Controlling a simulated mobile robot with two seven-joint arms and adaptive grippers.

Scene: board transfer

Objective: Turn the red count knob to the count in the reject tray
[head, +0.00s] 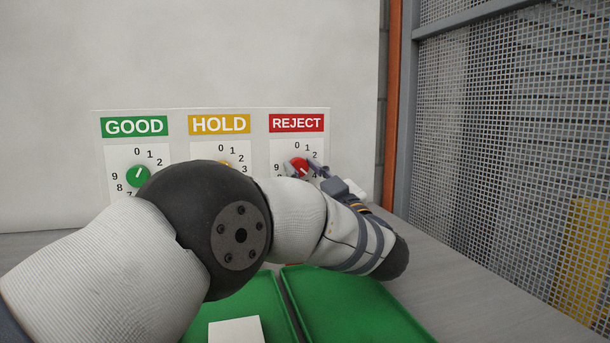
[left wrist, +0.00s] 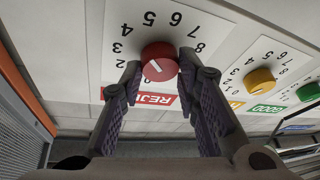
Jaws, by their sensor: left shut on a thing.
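The red count knob (head: 299,165) is on the dial under the REJECT sign in the head view. In the left wrist view the red knob (left wrist: 160,62) sits between my left gripper's two fingertips, which close on its sides. My left gripper (head: 317,169) reaches the dial from the right, and my arm crosses in front of the panel. A short white line shows on the knob, but I cannot tell which numeral it marks. A green tray (head: 350,305) at the right looks empty where it shows; its back is hidden by my arm. My right gripper is out of view.
A green knob (head: 138,176) under GOOD and a yellow knob (left wrist: 260,80) under HOLD share the panel. Another green tray (head: 276,309) holds a white block (head: 236,330). A mesh fence (head: 510,140) stands at the right, with bare grey table before it.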

